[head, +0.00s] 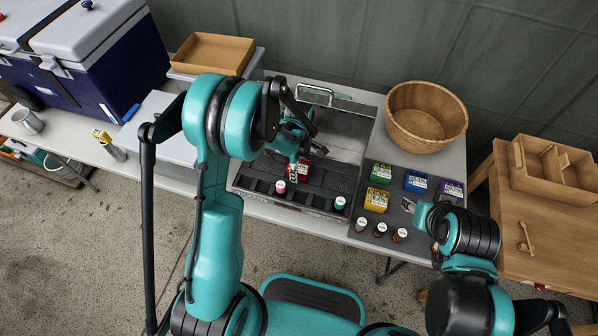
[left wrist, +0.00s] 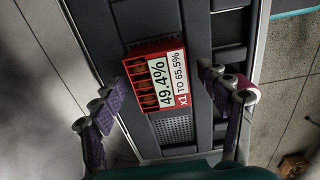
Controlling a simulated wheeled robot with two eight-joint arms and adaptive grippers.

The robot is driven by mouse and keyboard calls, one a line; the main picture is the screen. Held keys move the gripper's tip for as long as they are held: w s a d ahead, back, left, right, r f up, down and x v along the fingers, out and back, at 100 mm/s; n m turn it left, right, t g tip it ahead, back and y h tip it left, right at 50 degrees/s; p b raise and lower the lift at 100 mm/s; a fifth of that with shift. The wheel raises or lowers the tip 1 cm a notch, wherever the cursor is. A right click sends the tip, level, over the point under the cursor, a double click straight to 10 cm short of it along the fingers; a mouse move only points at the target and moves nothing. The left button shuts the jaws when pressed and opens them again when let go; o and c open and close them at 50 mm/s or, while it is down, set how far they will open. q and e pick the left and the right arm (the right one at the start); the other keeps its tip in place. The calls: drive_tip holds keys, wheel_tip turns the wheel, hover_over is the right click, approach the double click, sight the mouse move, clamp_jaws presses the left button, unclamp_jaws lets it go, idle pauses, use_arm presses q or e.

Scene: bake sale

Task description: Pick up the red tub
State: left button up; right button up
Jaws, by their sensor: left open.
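The red tub (head: 304,165) is a small red box with a white label, on the black ribbed tray (head: 318,190) in the middle of the table. In the left wrist view the red tub (left wrist: 139,62) lies between the two spread purple-padded fingers of my left gripper (left wrist: 158,90), with a gap on each side. In the head view my left gripper (head: 294,166) is over the tub and partly hides it. My left gripper is open and empty. My right gripper (head: 409,205) is beside the yellow box, and its jaw opening is too small to judge.
A pink-capped bottle (head: 280,187) stands close to the tub, near one left finger. A teal-capped bottle (head: 339,203) is farther right. Green (head: 381,171), blue (head: 417,181), purple (head: 451,188) and yellow (head: 376,200) boxes sit on a dark mat. A wooden basket (head: 425,118) stands behind.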

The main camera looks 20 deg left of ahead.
use_arm(q)
drive_tip(key=shift+f, duration=0.1)
drive_tip(key=c, duration=1.3)
